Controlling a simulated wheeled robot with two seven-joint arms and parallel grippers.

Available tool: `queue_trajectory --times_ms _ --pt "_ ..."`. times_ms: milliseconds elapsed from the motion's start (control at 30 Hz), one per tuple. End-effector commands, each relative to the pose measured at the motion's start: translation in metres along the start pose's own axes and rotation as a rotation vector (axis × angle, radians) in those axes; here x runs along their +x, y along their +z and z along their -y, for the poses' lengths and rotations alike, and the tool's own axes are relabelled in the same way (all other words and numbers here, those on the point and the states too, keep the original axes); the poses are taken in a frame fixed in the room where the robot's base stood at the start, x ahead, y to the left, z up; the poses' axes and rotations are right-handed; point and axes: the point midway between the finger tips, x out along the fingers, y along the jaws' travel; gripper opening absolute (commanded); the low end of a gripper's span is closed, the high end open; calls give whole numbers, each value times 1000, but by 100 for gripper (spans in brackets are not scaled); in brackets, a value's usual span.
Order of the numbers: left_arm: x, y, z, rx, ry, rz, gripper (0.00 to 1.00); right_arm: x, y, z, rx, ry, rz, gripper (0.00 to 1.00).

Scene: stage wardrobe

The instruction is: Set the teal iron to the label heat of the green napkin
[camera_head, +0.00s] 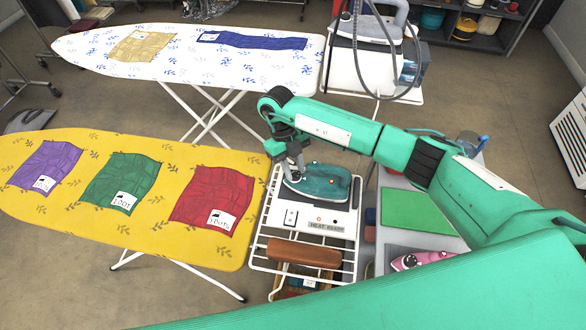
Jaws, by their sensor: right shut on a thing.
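My right gripper (297,168) comes down from above and is shut on the iron's left end. Its fingers hide the exact part they hold, so I cannot tell whether it is the dial or the handle. The green napkin (112,178) lies flat in the middle of the yellow board. Its white label (124,202) has small print that seems to read "1DOT". My left gripper is not in view.
A purple napkin (50,160) and a red napkin (210,190) lie on the yellow board (150,235). A "HEAT READY" plate (326,228) is in front of the iron. A grey iron (372,28) stands behind, and a pink iron (420,260) lies at right.

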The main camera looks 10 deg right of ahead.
Motion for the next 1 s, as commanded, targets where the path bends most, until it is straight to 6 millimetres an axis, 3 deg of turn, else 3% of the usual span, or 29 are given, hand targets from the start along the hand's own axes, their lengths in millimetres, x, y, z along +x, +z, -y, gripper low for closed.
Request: queue_trajectory --times_ms 500,1000 --pt "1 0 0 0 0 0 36 0 -1 4 344 142 0 4" --pt "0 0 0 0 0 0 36 0 -1 4 427 177 0 4"
